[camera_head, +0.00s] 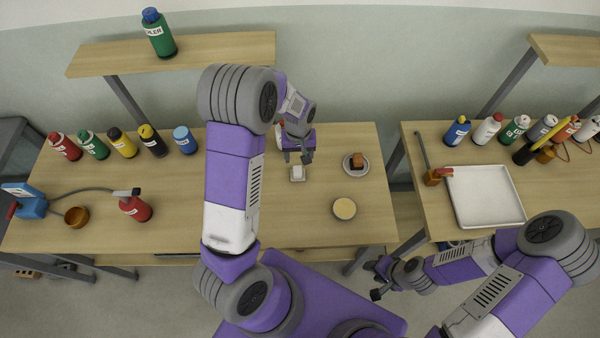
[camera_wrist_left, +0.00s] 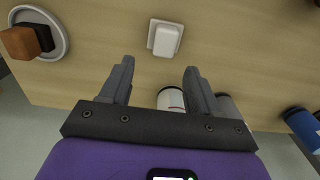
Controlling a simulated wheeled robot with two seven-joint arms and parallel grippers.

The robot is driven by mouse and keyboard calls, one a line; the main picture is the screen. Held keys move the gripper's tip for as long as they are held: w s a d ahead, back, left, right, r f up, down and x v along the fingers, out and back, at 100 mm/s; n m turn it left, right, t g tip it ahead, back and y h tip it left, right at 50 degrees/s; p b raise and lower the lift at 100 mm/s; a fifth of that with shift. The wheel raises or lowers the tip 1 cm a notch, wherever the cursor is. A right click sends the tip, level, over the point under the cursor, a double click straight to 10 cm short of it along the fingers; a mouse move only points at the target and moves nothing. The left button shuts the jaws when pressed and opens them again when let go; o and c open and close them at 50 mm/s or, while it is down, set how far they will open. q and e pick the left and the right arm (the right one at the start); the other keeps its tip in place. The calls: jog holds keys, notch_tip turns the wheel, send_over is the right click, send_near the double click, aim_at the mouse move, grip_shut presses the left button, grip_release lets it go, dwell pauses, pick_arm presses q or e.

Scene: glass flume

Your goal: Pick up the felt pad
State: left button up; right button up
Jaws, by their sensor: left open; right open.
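A small white block with a paler raised top (camera_head: 297,174), which may be the felt pad, lies on the middle table. In the left wrist view the white block (camera_wrist_left: 164,38) is beyond the fingertips, roughly midway between them. My left gripper (camera_head: 298,158) is open and empty, above and just behind the block, not touching it; its two fingers also show in the left wrist view (camera_wrist_left: 160,75). My right gripper (camera_head: 376,280) is open and empty, low in front of the gap between the tables.
A saucer (camera_head: 346,168) with a brown-and-black block (camera_head: 358,161) and a round cream disc (camera_head: 344,208) are right of the white block. A white bottle (camera_wrist_left: 172,100) is partly hidden behind my left fingers. A white tray (camera_head: 485,197) is on the right table.

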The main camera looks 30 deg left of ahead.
aim_at(298, 168)
pick_arm(q)
jog(key=shift+s+f, duration=0.25)
jog(key=shift+f, duration=0.25)
jog(key=f, duration=0.5)
jog(key=shift+s+f, duration=0.25)
jog(key=c, duration=0.7)
notch_tip(298, 168, up, 10)
jog(key=shift+r+p, duration=0.1)
jog(key=shift+p, duration=0.25)
